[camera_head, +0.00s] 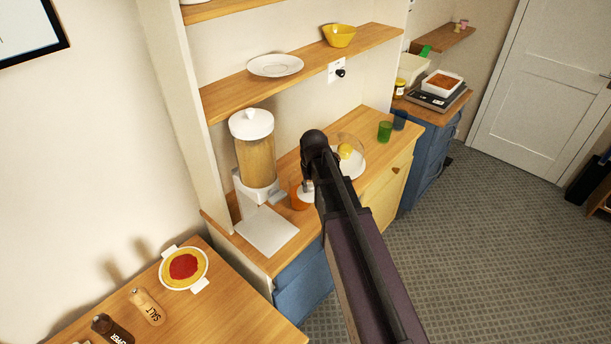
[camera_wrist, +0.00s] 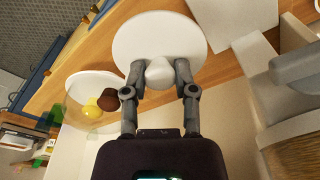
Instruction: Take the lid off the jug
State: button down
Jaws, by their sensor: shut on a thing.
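The jug (camera_head: 298,198) shows in the head view as an orange vessel on the wooden counter, partly hidden behind my arm. Its white lid (camera_head: 307,187) shows at the jug's top beside my arm. In the wrist view the lid (camera_wrist: 155,35) is a round white disc with a rounded knob, and it hides the jug below. My gripper (camera_wrist: 159,74) is shut on that knob, one finger on each side. In the head view my arm hides the fingers. I cannot tell whether the lid rests on the jug or is just above it.
A cereal dispenser (camera_head: 255,150) with a white base stands left of the jug. A plate (camera_head: 347,168) with a yellow item under a clear cover is to the right. A green cup (camera_head: 385,131) and a blue cup (camera_head: 400,119) stand farther back. A shelf (camera_head: 300,77) hangs above.

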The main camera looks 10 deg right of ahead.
aim_at(313, 198)
jog(key=shift+s+d+r, duration=0.1)
jog(key=shift+s+r, duration=0.05)
jog(key=shift+s, duration=1.2)
notch_tip(313, 198, down, 6)
jog(key=b, duration=0.5)
jog(key=shift+w+r+b, duration=0.1)
jog(key=shift+b, duration=0.2)
